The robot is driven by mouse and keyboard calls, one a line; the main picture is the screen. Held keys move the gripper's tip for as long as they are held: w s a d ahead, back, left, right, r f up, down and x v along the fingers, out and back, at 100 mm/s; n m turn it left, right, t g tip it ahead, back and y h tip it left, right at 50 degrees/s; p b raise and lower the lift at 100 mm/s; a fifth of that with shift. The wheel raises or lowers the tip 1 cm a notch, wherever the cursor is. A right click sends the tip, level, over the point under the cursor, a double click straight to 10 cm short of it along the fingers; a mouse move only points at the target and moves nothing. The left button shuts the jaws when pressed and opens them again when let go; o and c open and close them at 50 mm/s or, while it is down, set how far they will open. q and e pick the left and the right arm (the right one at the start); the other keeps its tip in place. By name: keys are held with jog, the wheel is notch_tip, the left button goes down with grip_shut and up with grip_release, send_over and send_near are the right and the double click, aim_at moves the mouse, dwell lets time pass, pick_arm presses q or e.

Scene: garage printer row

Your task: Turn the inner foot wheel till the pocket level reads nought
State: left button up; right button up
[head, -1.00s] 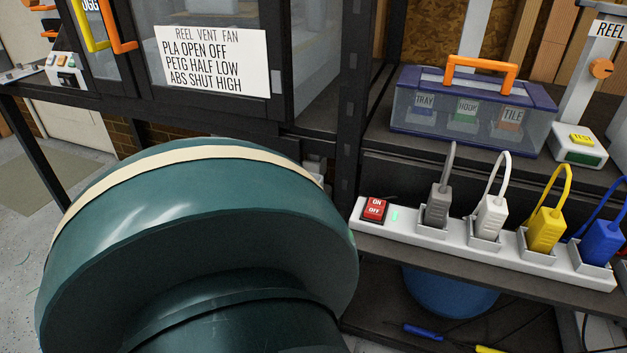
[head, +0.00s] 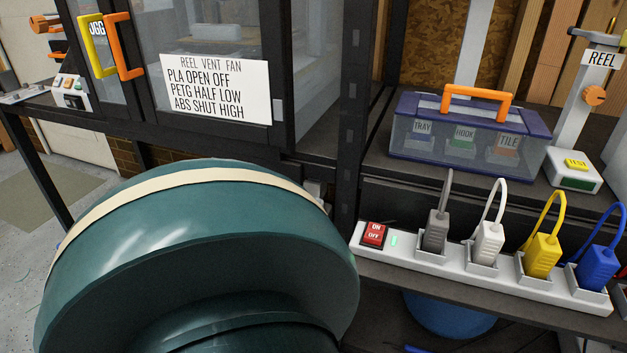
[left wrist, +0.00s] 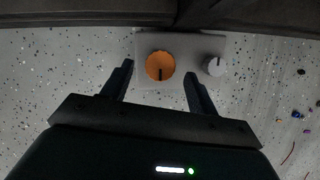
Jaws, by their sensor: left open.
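In the left wrist view an orange round wheel (left wrist: 160,66) with a dark mark sits on a grey block (left wrist: 188,42) by a dark edge at the top. A small pale round piece (left wrist: 214,66) with a dark line sits on the same block, to the wheel's right; I cannot tell if it is the pocket level. My left gripper (left wrist: 159,71) is open, its fingertips on either side of the wheel in the picture. I cannot tell whether they touch it. In the head view neither gripper shows; my teal arm hides the lower left.
A power strip (head: 375,263) with several plugs lies along the shelf edge. Behind it stand a blue-lidded clear case (head: 540,128) and a REEL stand (head: 575,178). A dark cabinet with a sign (head: 215,88) stands behind my arm. Speckled floor (left wrist: 60,70) surrounds the block.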

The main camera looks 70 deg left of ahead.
pick_arm(q)
jog(key=p+v, duration=0.6)
jog(key=v, duration=0.5)
jog(key=shift+p, duration=0.3)
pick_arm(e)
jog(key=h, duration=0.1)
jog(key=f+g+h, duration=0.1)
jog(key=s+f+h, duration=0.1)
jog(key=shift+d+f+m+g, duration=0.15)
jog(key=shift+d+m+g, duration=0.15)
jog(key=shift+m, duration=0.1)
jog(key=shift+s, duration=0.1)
